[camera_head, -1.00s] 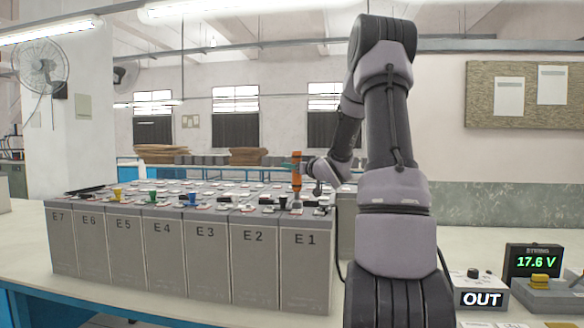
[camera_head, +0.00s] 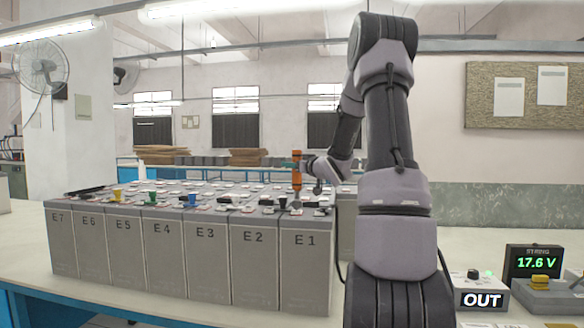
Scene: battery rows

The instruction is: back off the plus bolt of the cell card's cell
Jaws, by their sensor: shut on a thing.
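My gripper (camera_head: 306,165) is above the near right end of the battery block, over the cell marked E1 (camera_head: 305,270). It is shut on an upright tool with an orange handle (camera_head: 296,157). The tool's lower end points down at the top of cell E1, by a terminal there. I cannot tell whether the tip sits on a bolt. The plus bolt itself is too small to make out, and no cell card can be read.
Grey cells E2 (camera_head: 257,270) to E7 (camera_head: 63,250) stand in a tight row to the left. Coloured caps, including a yellow one (camera_head: 117,195), sit on top.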

